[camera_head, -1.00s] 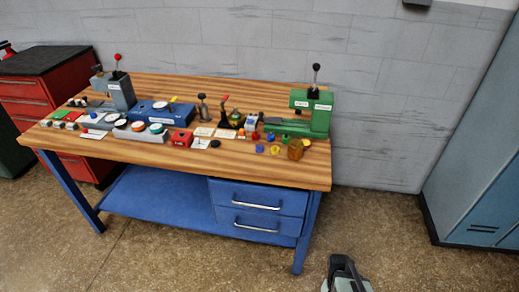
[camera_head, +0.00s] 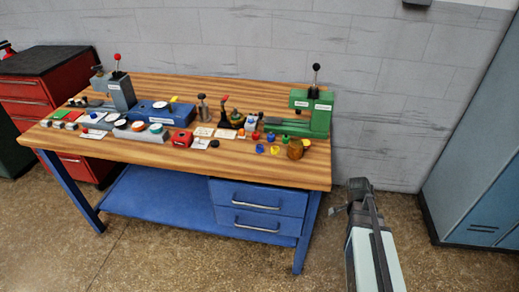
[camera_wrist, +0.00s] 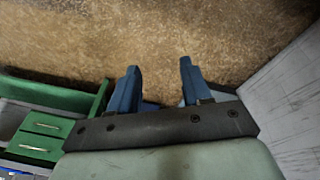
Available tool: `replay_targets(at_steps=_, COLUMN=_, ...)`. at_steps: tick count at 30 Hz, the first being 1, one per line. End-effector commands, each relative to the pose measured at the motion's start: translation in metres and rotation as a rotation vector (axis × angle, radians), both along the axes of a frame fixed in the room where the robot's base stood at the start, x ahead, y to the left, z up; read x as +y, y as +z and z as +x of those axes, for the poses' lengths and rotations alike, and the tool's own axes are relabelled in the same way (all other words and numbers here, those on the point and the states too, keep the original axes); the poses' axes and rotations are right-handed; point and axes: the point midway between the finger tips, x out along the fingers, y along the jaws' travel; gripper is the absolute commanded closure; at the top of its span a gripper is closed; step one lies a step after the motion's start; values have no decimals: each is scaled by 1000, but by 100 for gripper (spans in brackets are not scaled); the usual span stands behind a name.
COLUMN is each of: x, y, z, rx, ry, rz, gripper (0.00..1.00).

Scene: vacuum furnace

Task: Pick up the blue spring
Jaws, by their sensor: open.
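Small blue pieces lie on the right part of the wooden workbench (camera_head: 220,90), in front of the green press (camera_head: 318,118). The nearest blue piece (camera_head: 259,148) may be the blue spring; it is too small to tell its shape. Another blue piece (camera_head: 270,136) sits just behind it. My gripper (camera_head: 338,208) is off the bench's right end, in front of the wall and apart from the pieces. In the wrist view my gripper (camera_wrist: 158,88) has its two blue fingers apart with nothing between them. No spring shows in that view.
Yellow pieces (camera_head: 275,150) and an amber jar (camera_head: 295,149) stand close to the blue ones. A blue cabinet (camera_head: 480,190) stands at right. Green drawers (camera_wrist: 45,135) show in the wrist view.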

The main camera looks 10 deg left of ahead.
Motion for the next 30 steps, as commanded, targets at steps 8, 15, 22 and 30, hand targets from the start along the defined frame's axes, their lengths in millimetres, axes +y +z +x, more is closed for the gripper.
replay_targets(at_steps=8, x=-8, y=76, z=44, rx=-163, ry=-207, rz=-38, gripper=52)
replay_targets(at_steps=15, x=20, y=140, z=89, rx=-283, ry=-382, rz=27, gripper=52)
replay_targets(at_steps=22, x=148, y=211, z=155, rx=-287, ry=-530, rz=304, gripper=52)
replay_targets(at_steps=30, x=294, y=279, z=178, rx=-145, ry=-596, rz=574, gripper=52)
